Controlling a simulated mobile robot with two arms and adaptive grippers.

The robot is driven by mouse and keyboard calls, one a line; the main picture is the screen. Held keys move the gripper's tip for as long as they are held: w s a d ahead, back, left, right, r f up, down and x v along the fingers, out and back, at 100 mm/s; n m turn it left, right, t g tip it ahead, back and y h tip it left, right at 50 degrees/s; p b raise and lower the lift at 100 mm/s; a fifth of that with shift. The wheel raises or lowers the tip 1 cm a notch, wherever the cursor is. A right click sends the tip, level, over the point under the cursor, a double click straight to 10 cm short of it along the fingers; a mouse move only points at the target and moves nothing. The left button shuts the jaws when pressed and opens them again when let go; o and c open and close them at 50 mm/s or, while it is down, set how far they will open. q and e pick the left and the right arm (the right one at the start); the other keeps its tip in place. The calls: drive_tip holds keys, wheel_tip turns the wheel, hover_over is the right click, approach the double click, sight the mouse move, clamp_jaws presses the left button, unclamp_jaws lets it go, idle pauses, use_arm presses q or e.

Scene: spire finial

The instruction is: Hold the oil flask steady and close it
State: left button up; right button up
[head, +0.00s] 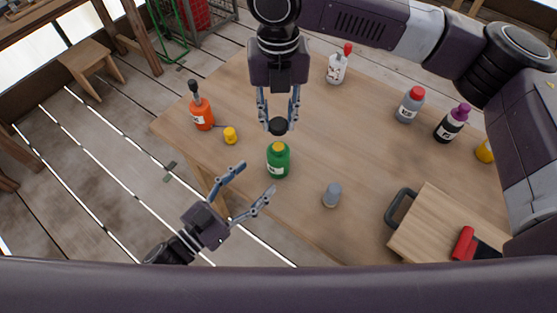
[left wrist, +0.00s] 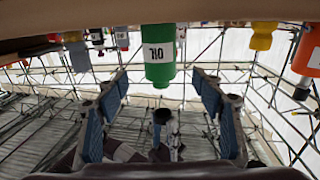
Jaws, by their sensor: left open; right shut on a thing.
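The oil flask (head: 278,164) is a green bottle, upright on the table near its front-left edge, with a yellow top. In the left wrist view, which is upside down, the flask (left wrist: 160,57) shows a white OIL label. My right gripper (head: 278,124) is shut on a black cap (head: 278,127), which appears just above the flask's top, apart from it in the left wrist view. My left gripper (head: 256,178) is open beside the flask at the table edge. Its fingers (left wrist: 160,92) point toward the flask without touching it.
An orange bottle (head: 202,113) and a small yellow object (head: 230,135) stand left of the flask. A grey object (head: 332,195) is to its right. White (head: 337,68), grey (head: 409,105) and dark (head: 452,123) bottles stand farther off. A wooden board (head: 440,225) lies at the right.

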use_arm(q)
drive_tip(key=x, duration=0.9)
drive_tip(key=shift+w+d, duration=0.15)
drive_tip(key=shift+w, duration=0.05)
drive_tip(key=shift+c, duration=0.7)
clamp_jaws()
use_arm(e)
hover_over(278, 146)
drive_tip(key=shift+f, duration=2.5)
drive_tip(key=shift+f, duration=0.9)
drive_tip(key=shift+f, duration=0.55)
